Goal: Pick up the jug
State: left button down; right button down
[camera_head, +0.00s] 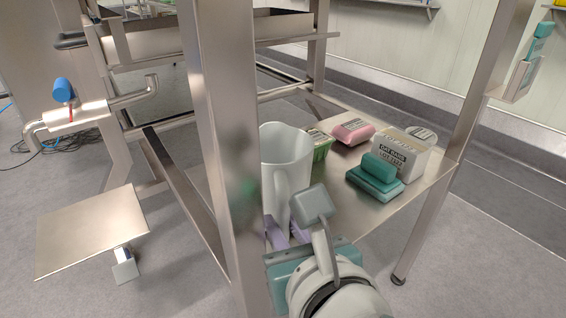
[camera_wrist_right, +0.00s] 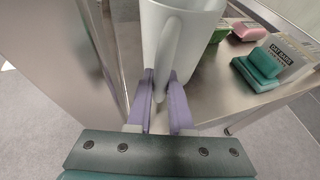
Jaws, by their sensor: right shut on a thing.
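The white jug (camera_head: 286,158) stands upright at the left end of a low metal shelf, partly behind a steel post in the head view. In the right wrist view the jug (camera_wrist_right: 190,40) is close ahead, its handle towards me. My right gripper (camera_head: 288,226) is at the handle; its purple fingers (camera_wrist_right: 162,92) are shut on it, one on each side. I cannot tell whether the jug's base touches the shelf. My left gripper is not in view.
The metal shelf (camera_head: 345,208) also holds a pink package (camera_head: 352,132), a green-labelled tub (camera_head: 319,146), teal blocks (camera_head: 375,178) and a white lettered box (camera_head: 400,155). The steel post (camera_head: 222,150) stands close left of the jug. Another post (camera_head: 478,90) rises at the right.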

notch_tip(320, 180, up, 3)
jog(key=shift+f+p, duration=0.1)
jog(key=shift+p, duration=0.8)
jog(key=s+d+p, duration=0.1)
jog(key=s+d, duration=0.9)
jog(key=s, duration=0.4)
jog(key=shift+s+d, duration=0.3)
jog(key=shift+f, duration=0.1)
jog(key=c, duration=1.3)
grip_release()
grip_shut()
